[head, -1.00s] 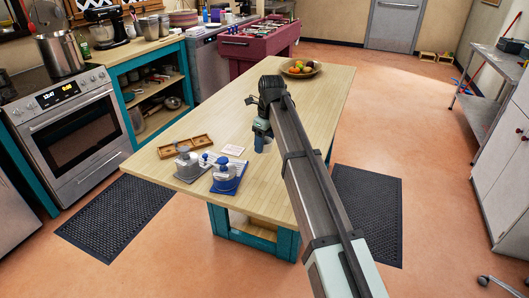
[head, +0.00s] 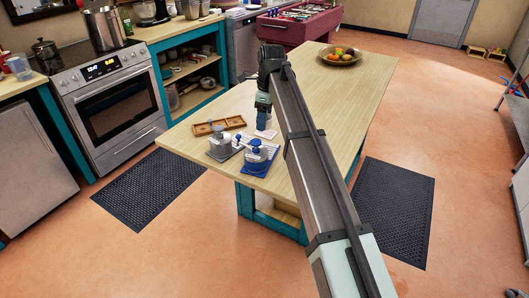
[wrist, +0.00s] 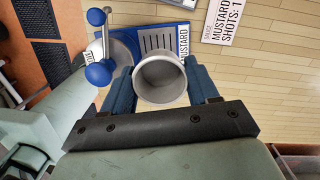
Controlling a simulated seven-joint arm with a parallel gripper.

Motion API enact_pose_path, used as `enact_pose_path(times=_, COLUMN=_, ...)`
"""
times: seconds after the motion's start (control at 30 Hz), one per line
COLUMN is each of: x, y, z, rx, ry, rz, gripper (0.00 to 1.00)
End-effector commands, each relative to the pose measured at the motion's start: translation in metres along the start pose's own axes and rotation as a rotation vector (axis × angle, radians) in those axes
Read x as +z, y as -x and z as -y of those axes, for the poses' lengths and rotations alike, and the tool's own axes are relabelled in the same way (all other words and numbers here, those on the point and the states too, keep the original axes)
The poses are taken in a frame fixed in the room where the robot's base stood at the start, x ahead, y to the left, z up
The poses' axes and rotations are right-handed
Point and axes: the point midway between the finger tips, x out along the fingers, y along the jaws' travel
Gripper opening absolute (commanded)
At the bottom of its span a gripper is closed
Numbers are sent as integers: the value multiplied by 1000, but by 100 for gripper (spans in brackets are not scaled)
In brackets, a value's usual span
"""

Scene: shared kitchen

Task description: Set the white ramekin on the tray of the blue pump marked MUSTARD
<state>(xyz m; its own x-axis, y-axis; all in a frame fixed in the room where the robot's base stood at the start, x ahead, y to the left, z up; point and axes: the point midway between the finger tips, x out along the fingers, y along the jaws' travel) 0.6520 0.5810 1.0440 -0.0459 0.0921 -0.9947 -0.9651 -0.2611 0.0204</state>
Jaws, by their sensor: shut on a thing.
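The white ramekin (wrist: 160,78) is between the blue fingers of my gripper (wrist: 163,88) in the wrist view; the gripper is shut on it, with its open mouth facing the camera. Just beyond it lies the slotted tray (wrist: 158,41) of the blue pump (wrist: 99,72), with a MUSTARD label at its edge. The ramekin overlaps the tray's near part in this view; its height over it cannot be told. In the head view my gripper (head: 262,118) is above the table, just behind the blue pump (head: 257,158). The ramekin is not discernible there.
A grey pump (head: 220,145) stands left of the blue one. A card (wrist: 222,22) reading MUSTARD SHOTS: 1 lies beside the pump. A wooden divided tray (head: 218,126) lies behind the pumps. A fruit bowl (head: 339,57) is at the table's far end.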

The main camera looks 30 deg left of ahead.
Motion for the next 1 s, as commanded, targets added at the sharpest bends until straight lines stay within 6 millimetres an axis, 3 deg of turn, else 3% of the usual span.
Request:
enact_pose_path(times=0.6, x=-3, y=3, z=-9, rx=83, ry=800, rz=3, gripper=28)
enact_pose_path(times=0.87, x=-3, y=2, z=-10, rx=88, ry=941, rz=8, gripper=28)
enact_pose_path(times=1.0, x=-5, y=-9, z=-10, rx=89, ry=955, rz=9, gripper=28)
